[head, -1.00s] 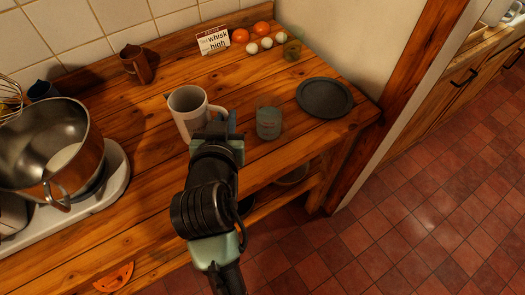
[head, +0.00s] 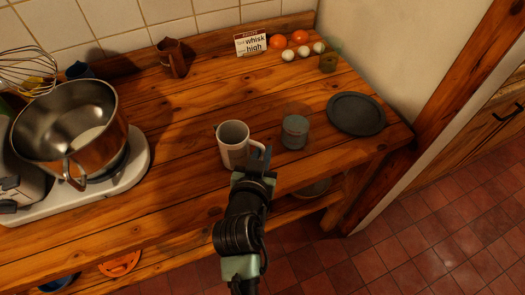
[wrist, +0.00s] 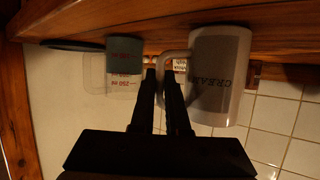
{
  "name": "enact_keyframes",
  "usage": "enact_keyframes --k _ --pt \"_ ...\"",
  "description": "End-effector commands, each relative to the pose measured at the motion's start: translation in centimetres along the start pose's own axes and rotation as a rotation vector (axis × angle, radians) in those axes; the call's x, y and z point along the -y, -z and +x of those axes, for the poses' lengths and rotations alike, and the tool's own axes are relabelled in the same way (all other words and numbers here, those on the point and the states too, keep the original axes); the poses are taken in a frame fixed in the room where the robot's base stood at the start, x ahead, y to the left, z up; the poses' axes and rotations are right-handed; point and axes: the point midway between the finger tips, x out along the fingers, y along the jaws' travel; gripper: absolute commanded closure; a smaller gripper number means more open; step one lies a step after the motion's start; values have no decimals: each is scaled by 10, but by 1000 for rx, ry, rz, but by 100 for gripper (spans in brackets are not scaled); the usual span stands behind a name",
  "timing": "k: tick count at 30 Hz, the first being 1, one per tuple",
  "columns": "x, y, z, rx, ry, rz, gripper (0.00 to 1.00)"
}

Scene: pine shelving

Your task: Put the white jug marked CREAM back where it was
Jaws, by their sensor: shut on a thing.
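The white jug (head: 233,155) stands out against the worktop at its middle front in the head view. In the wrist view, which is upside down, the jug (wrist: 222,95) shows the word CREAM on its side. My gripper (head: 262,163) is at the right side of the jug, shut on its handle; the fingers (wrist: 168,82) show at the handle in the wrist view. The jug looks upright and at or very near the worktop; I cannot tell if its base touches.
A glass measuring cup (head: 295,133) stands close to the right of my gripper, with a dark plate (head: 357,114) beyond. A mixer bowl (head: 68,125) is at left. Bare wood (head: 190,120) lies left of the jug.

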Motion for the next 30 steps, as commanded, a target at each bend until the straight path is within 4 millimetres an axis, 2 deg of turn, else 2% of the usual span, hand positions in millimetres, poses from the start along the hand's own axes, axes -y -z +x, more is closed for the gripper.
enact_keyframes --k 8,9,13,25,30 --pt "0 -3 2 -2 0 1 100" --pt "0 -2 1 0 0 0 82" --pt "0 -2 1 0 0 0 58" --pt "0 3 -2 0 0 0 57" --pt "0 0 -25 1 1 -1 57"
